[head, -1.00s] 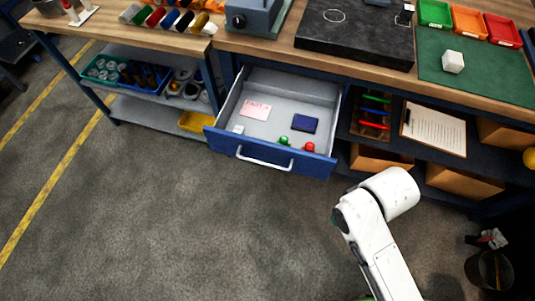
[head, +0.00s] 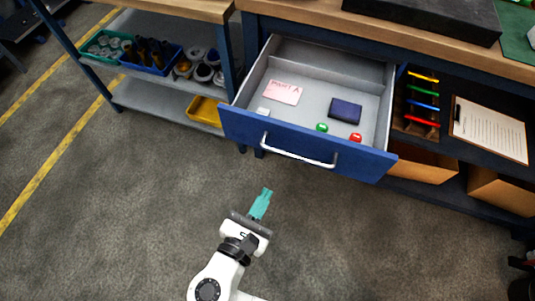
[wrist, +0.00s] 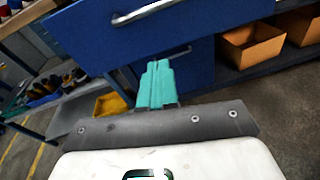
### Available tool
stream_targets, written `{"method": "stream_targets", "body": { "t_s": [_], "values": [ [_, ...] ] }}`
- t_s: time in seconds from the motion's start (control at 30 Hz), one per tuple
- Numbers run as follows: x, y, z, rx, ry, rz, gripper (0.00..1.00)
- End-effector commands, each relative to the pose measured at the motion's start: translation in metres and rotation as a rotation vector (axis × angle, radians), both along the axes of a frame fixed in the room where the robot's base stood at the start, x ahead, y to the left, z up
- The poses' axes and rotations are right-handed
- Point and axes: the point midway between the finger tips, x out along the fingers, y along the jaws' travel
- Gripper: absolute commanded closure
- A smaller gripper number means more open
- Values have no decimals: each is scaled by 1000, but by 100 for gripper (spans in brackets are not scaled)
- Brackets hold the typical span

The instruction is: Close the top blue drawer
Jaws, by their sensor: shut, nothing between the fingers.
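The top blue drawer (head: 310,148) is pulled open under the workbench, with a silver bar handle (head: 298,150) on its front. Inside lie a pink card (head: 282,92), a dark blue box (head: 345,109), a small white block, a green piece (head: 322,127) and a red piece (head: 356,137). My gripper (head: 266,192), with teal fingers, is shut and empty. It is in front of the drawer, apart from it and lower left of the handle. In the wrist view the fingers (wrist: 158,66) point at the blue fronts, with the drawer handle (wrist: 150,11) above.
A grey shelf unit (head: 150,112) with bins and a yellow tray (head: 204,110) stands at the left. Open shelves at the right hold a clipboard (head: 490,128) and cardboard boxes (head: 425,163). The floor in front of the drawer is clear.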

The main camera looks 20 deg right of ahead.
Motion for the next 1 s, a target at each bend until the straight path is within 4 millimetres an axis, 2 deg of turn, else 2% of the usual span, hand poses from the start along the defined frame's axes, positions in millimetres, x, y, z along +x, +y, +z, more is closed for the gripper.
{"method": "stream_targets", "body": {
  "t_s": [0.03,0.1,0.27,0.43,0.8,1.0],
  "values": [
    [-2,16,-6,-67,-7,47,100],
    [-5,32,-2,-139,-16,91,100],
    [-3,39,2,-196,-23,120,100],
    [14,25,3,-193,-22,115,100],
    [73,-18,2,-191,-22,114,100],
    [96,-34,2,-191,-22,115,100]
  ]
}}
